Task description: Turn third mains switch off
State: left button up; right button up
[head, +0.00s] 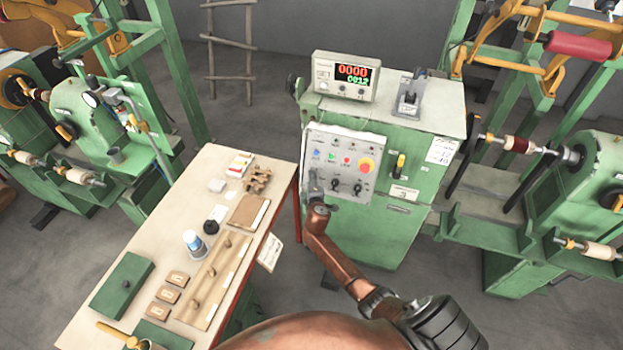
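The grey control panel (326,150) on the green machine cabinet carries coloured buttons, a red knob on a yellow disc (366,166) and black rotary switches along its lower edge. Two of these switches show, one in the middle (336,185) and one at right (357,190). A separate black and yellow handle switch (399,164) sits on the cabinet front, right of the panel. My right gripper (312,180) is at the panel's lower left corner and hides what lies behind it. Whether it touches the panel, or is open or shut, is too small to tell. My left gripper is out of view.
A counter box (318,75) with lit digits stands on the cabinet top beside a small grey stand (408,104). A workbench (285,165) with blocks, a jar and boxes is at left. Green winding machines (598,170) stand on both sides. Grey floor shows between them.

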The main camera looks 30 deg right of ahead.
dwell(0.4)
jog(key=o, duration=1.2)
jog(key=shift+c, duration=0.2)
jog(key=v, duration=1.2)
jog(key=shift+f, duration=0.1)
